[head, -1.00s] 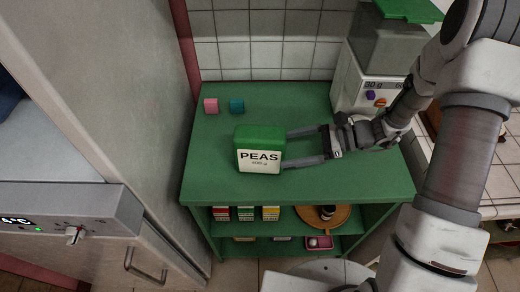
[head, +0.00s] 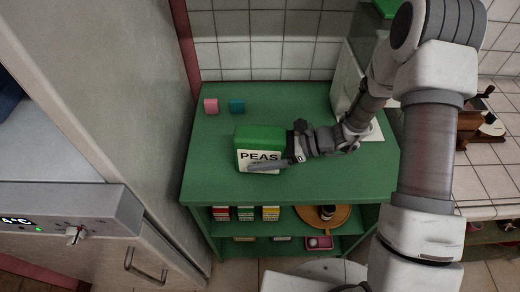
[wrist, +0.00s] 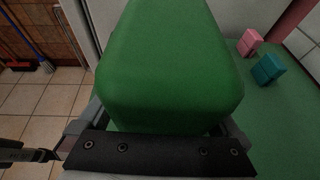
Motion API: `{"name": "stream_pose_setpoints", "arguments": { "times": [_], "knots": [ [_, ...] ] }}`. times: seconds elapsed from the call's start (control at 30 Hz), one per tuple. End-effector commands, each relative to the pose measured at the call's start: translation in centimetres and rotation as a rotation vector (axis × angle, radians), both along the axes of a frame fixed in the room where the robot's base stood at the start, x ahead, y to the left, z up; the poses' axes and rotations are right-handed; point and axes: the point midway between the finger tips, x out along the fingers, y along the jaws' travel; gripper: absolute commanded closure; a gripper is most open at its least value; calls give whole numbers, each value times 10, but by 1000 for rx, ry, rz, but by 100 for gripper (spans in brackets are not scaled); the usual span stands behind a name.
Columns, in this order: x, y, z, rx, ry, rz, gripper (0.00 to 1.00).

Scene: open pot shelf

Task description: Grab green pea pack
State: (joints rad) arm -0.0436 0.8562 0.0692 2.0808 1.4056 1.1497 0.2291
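The green pea pack (head: 260,139), a box with a green top and a white "PEAS" label, stands upright on the green shelf top (head: 225,185). My gripper (head: 268,153) has come in from the right and is around the pack. One finger lies across the front label; the other is hidden behind the pack. In the wrist view the pack's green top (wrist: 170,65) fills the middle between the finger bases, which are spread wide. The gripper looks open; whether the fingers touch the pack is hidden.
A pink cube (head: 211,106) and a teal cube (head: 237,106) sit behind the pack to the left. A white appliance (head: 348,95) stands at the back right, partly behind my arm. Small boxes (head: 245,213) and a round wooden tray (head: 343,217) are on the shelf below.

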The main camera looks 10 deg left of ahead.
Motion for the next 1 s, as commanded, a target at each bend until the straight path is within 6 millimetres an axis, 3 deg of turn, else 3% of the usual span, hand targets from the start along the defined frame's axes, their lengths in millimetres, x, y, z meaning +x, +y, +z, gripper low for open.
{"name": "stream_pose_setpoints", "arguments": {
  "times": [0.07,0.53,1.0],
  "knots": [
    [0,0,0,0,0,0,14],
    [0,0,0,0,0,0,99],
    [0,0,8,2,-2,0,100]
  ]
}}
